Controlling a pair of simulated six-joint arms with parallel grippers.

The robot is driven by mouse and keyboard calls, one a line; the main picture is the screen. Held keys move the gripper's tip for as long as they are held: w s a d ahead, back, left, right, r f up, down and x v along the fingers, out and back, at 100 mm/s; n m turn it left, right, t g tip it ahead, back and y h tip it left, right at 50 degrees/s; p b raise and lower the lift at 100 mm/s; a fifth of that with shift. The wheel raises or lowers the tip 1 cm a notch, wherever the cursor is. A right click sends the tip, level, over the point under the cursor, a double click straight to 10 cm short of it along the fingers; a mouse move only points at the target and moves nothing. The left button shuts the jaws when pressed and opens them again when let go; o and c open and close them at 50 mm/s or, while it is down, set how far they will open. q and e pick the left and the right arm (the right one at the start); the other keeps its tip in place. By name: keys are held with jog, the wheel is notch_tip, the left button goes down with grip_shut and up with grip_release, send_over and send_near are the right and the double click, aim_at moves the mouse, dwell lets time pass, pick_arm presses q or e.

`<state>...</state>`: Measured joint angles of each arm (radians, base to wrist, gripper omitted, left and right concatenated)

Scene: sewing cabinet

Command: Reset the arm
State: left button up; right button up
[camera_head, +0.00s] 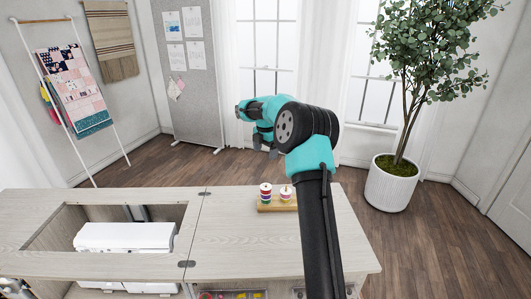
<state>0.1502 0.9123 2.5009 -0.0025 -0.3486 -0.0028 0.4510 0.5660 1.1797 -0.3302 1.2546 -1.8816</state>
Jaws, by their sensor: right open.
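My right arm (318,220) rises from the bottom edge, over the right part of the cabinet top. Its turquoise and black wrist bends left at the top, high above the cabinet. My right gripper (265,144) is small and partly hidden behind the wrist; it is open, with nothing seen between its fingers. It appears in front of the window and floor, apart from the cabinet. My left gripper cannot be made out; only a small dark part shows at the lower left corner.
The pale wood sewing cabinet (235,240) has an opening at left with a white sewing machine (125,238) down in it. Thread spools (265,194) stand on a small wooden tray (277,208) left of my right arm. A potted tree (391,186) stands at right.

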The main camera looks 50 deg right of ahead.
aim_at(266, 185)
jog(key=shift+f, duration=0.15)
dwell(0.4)
notch_tip(266, 185, down, 15)
jog(key=shift+r, duration=0.1)
dwell(0.6)
dwell(0.4)
